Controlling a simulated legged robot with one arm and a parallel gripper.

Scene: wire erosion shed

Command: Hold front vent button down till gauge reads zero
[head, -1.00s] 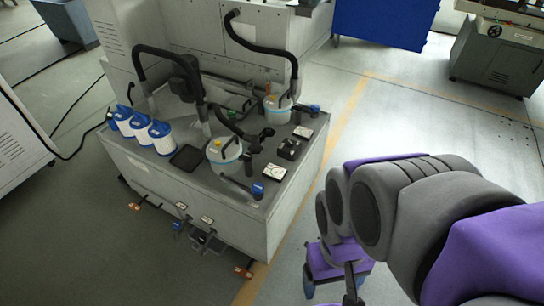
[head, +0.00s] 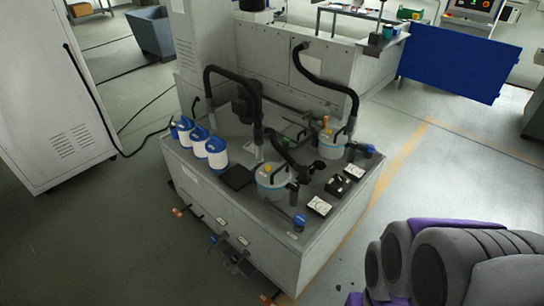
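A grey bench unit (head: 232,222) stands in the middle of the head view. On its top are two pale round canisters, a front one (head: 272,188) with a yellow knob or button (head: 268,169) on its lid and a rear one (head: 332,148) with an orange top piece (head: 326,122). Two small white-faced plates lie at the right edge, the front one (head: 319,206) and the rear one (head: 356,168). They may be gauges; no reading is legible. My arm is at the lower right, apart from the bench. My gripper is not clearly visible.
Several blue-and-white cylinders (head: 199,142) and a dark flat tray (head: 237,177) are on the bench's left. Black hoses (head: 326,74) arch over it. Small handles and fittings (head: 240,265) jut from the bench's front. Floor (head: 440,170) right of the bench is clear.

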